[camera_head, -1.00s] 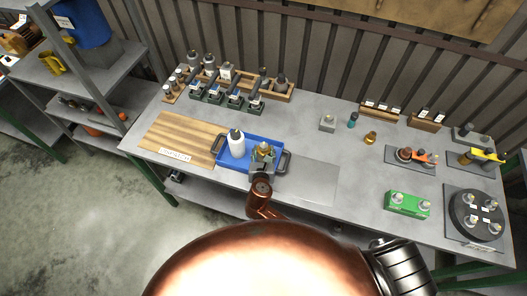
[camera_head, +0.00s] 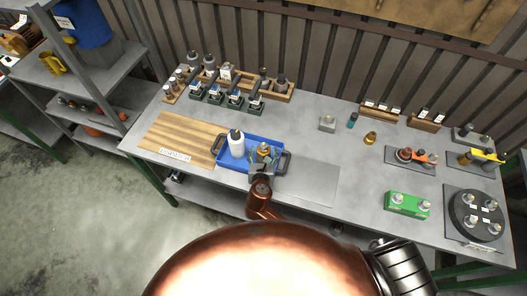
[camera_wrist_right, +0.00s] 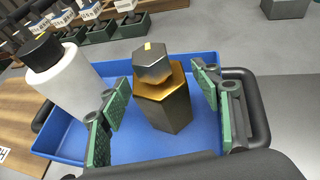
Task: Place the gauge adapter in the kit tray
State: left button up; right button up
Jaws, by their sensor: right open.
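The gauge adapter, a dark hexagonal piece with a brass collar, stands upright in the blue kit tray (camera_head: 225,163), right of a white bottle (camera_head: 237,146). It shows at the tray's right side in the head view (camera_head: 264,148) and in the middle of the right wrist view (camera_wrist_right: 160,100). My right gripper (camera_head: 264,158) is open, its green-padded fingers on either side of the adapter with gaps between. The wrist view shows the tray's blue floor (camera_wrist_right: 205,140) around the adapter; its base is partly hidden. My left gripper is not in view.
A wooden board (camera_head: 175,137) lies left of the tray and a bare grey plate (camera_head: 312,182) right of it. Bottles and green-based holders line the back left. A green block (camera_head: 407,204) and a round black fixture (camera_head: 477,213) stand at the right.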

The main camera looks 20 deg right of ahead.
jog(key=v, duration=1.1)
jog(key=shift+s+p, duration=0.3)
jog(key=shift+p, duration=0.05)
